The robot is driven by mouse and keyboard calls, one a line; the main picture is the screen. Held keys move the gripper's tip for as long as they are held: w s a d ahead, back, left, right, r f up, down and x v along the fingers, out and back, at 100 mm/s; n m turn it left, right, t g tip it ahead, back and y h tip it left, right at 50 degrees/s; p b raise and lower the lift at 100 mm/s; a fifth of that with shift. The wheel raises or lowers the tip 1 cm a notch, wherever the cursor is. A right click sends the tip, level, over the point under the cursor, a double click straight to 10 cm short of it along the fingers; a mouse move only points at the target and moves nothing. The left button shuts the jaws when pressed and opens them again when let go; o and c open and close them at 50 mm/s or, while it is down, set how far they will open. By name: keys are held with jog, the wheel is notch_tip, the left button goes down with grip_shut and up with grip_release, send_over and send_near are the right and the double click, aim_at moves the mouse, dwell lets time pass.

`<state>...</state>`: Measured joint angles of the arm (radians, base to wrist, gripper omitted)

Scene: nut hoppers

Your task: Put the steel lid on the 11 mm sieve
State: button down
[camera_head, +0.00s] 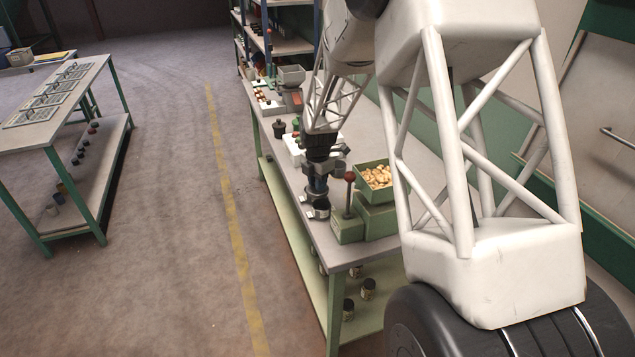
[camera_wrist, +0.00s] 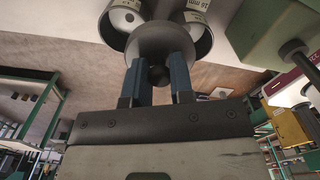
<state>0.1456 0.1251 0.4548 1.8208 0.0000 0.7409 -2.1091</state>
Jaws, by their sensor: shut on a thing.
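In the wrist view, my gripper (camera_wrist: 158,72) has two blue fingers shut on the dark knob of the steel lid (camera_wrist: 154,38), a round grey disc. Two round steel sieves stand close by the lid: a left one (camera_wrist: 112,28) and a right one (camera_wrist: 203,42). Each has a white label; the right one seems to read 16 mm, and the left one is unreadable. The lid overlaps both sieves in this view, and I cannot tell whether it touches either. In the head view, my gripper (camera_head: 317,188) points down over the bench near its front edge; the lid is hard to make out.
A green hopper (camera_head: 375,198) full of nuts and a lever with a red knob (camera_head: 350,177) stand right of my gripper on the bench (camera_head: 338,257). Small jars (camera_head: 368,289) stand on the lower shelf. Another table (camera_head: 35,113) stands across the floor.

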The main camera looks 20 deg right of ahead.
jog(key=w+d+r, duration=0.4)
jog(key=w, duration=0.6)
jog(key=w+d+r, duration=0.5)
jog(key=w, duration=0.6)
jog(key=w+d+r, duration=0.4)
jog(key=w, duration=0.6)
jog(key=shift+w+d+r, duration=0.25)
jog(key=shift+w, duration=0.1)
jog(key=shift+f, duration=0.2)
jog(key=shift+f, duration=2.55)
jog(key=shift+f, duration=0.55)
jog(key=shift+c, duration=2.2)
grip_release()
jog(key=shift+r, duration=0.15)
